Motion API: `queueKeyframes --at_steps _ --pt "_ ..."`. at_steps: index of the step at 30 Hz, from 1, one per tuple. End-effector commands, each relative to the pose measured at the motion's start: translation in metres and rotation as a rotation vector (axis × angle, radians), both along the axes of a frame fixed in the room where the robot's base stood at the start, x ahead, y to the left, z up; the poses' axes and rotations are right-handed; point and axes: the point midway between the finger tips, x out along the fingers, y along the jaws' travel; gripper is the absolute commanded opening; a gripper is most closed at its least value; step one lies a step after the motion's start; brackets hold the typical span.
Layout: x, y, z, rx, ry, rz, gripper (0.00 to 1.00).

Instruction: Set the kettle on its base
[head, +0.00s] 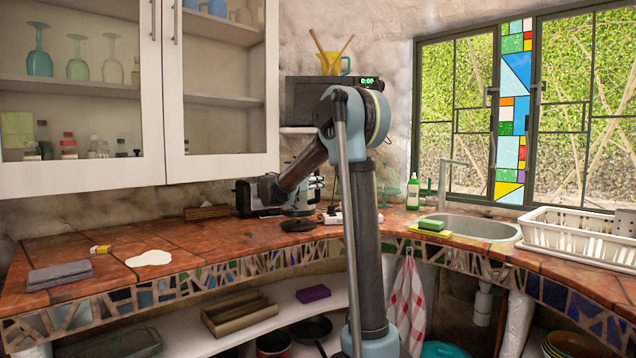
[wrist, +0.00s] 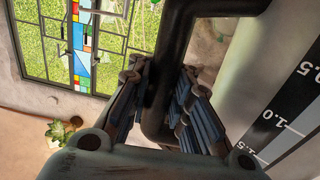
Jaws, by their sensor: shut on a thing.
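The kettle shows in the wrist view as a pale body (wrist: 243,88) with a dark level strip and a black handle (wrist: 155,115). My gripper (wrist: 163,80) is shut on that handle, with a ribbed finger on each side. In the head view my gripper (head: 316,183) is at the back of the counter, and the kettle (head: 297,203) is partly hidden by my arm. The dark round base (head: 298,225) lies on the counter just below and in front of the kettle. Whether the kettle's underside touches the base cannot be told.
A dark appliance (head: 244,198) stands close left of my gripper. A wooden box (head: 207,212), a white puddle (head: 149,257) and a grey cloth (head: 60,275) lie further left. A sink (head: 468,228) and a white dish rack (head: 580,232) are at right. The left counter is mostly clear.

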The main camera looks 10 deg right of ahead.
Motion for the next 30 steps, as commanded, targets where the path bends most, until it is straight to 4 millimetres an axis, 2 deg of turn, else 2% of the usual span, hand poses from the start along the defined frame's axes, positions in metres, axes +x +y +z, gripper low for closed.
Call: queueKeyframes --at_steps 15,30 --pt "0.000 -0.001 -0.031 -0.001 -0.002 -0.001 0.00" --pt "0.000 -0.002 -0.035 -0.001 -0.002 -0.002 0.00"
